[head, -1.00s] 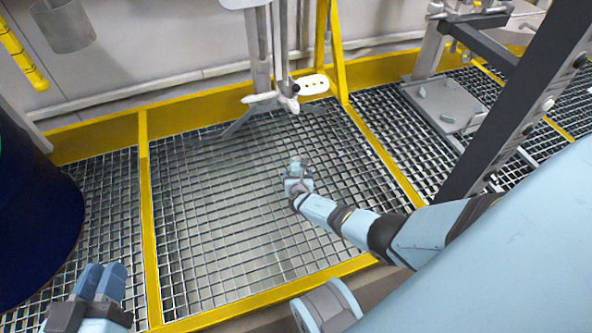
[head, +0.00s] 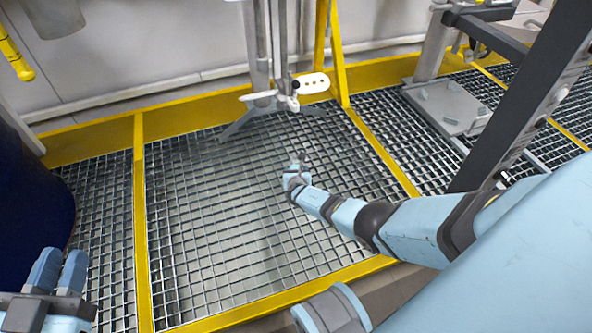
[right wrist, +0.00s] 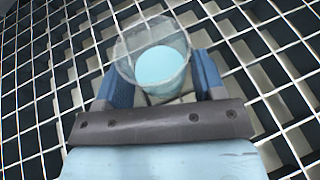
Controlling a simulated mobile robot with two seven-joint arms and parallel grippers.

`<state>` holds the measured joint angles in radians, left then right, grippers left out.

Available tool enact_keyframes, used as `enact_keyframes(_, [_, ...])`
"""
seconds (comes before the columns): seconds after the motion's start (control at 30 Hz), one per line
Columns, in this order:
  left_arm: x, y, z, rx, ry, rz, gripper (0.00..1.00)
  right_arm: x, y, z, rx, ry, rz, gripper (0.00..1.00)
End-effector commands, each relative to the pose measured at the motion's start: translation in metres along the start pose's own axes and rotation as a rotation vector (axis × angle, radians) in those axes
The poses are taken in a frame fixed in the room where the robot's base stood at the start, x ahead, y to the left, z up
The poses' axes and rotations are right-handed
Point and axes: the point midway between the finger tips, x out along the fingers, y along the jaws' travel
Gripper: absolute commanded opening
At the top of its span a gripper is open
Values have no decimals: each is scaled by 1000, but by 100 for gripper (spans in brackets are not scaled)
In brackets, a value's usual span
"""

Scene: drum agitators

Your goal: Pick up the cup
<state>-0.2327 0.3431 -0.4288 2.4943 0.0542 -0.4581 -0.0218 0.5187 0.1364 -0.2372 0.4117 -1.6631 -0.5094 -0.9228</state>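A clear cup (right wrist: 153,52) with a pale blue patch inside shows in the right wrist view, wide rim toward the top of the picture. The two blue fingers of my right gripper (right wrist: 163,80) flank it, close to its sides. I cannot tell whether they press on it. In the head view the cup (head: 297,160) is small and faint at the tip of my right gripper (head: 295,172), over the metal grating. Its base is not clear. My left gripper (head: 58,272) is at the lower left, its fingers apart with nothing seen between them.
The grating (head: 220,225) is framed by yellow edging (head: 142,240) and mostly clear. A metal stand (head: 270,95) with a white plate rises behind. A dark drum (head: 30,200) stands at left. A dark post (head: 520,110) and a grey base plate (head: 447,105) are at right.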

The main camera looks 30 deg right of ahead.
Motion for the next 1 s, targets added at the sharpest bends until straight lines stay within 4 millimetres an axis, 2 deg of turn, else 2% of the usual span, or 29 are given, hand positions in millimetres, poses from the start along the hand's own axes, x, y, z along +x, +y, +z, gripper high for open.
enact_keyframes(0.03, [0, 0, 0, -1, 0, 0, 24, 0, 0, 0, 0, 0, 0, 51])
enact_keyframes(0.13, [0, 0, 0, -1, 0, 0, 24, 0, 0, 0, 0, 0, 0, 30])
enact_keyframes(0.63, [0, 0, -3, -13, -9, 3, 24, -2, 0, 6, 1, 0, 0, 30])
enact_keyframes(1.0, [-4, 10, -9, -164, -85, 13, 24, -15, 0, 37, 2, -1, 0, 30])
